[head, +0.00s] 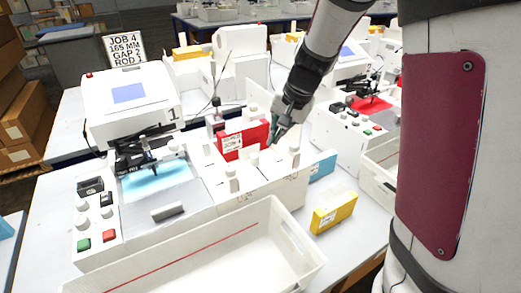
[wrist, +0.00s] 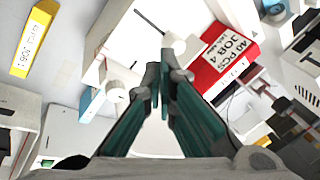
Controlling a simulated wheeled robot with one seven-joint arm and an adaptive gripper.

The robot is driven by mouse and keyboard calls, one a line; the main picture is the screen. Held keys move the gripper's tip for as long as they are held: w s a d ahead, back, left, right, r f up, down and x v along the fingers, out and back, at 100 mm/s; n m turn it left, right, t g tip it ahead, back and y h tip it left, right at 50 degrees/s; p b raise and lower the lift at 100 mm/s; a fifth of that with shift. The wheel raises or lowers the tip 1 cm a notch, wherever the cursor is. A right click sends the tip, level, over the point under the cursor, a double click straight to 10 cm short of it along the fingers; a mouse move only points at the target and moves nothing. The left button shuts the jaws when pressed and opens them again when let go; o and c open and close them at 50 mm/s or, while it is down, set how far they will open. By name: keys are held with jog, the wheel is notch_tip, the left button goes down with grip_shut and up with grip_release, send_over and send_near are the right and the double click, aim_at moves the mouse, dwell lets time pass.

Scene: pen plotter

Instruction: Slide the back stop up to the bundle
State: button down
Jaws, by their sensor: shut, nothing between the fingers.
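The bundle is a red pack (head: 236,146) with a white label, standing on edge in the white feed tray (head: 262,190) to the right of machine 1. In the wrist view the red pack (wrist: 207,68) shows "40 PCS JOB 4". My gripper (head: 274,141) is above the tray, just right of the pack, its fingers closed and empty. In the wrist view the fingertips (wrist: 163,74) point at the tray, left of the pack and apart from it. White knobbed posts (head: 232,181) and (head: 294,155) stand along the tray; I cannot tell which part is the back stop.
Machine 1 (head: 130,100) stands left, with a control panel (head: 95,215). A long empty white bin (head: 290,232) is in front. A yellow box (head: 333,212) and a blue box (head: 322,166) lie right of the tray.

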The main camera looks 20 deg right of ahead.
aim_at(253, 156)
jog(key=s+d+f+m+p, duration=0.1)
jog(key=s+d+m+p, duration=0.25)
jog(key=m, duration=1.75)
jog(key=x, duration=0.6)
jog(key=s+x, duration=0.1)
jog(key=x, duration=0.2)
jog(key=shift+w+a+f, duration=0.15)
jog(key=shift+a+f, duration=0.1)
jog(key=shift+f, duration=0.1)
jog(key=shift+w+a+f+p, duration=0.15)
jog(key=shift+w+a+p, duration=0.25)
jog(key=shift+w+a, duration=0.9)
jog(key=shift+w, duration=0.45)
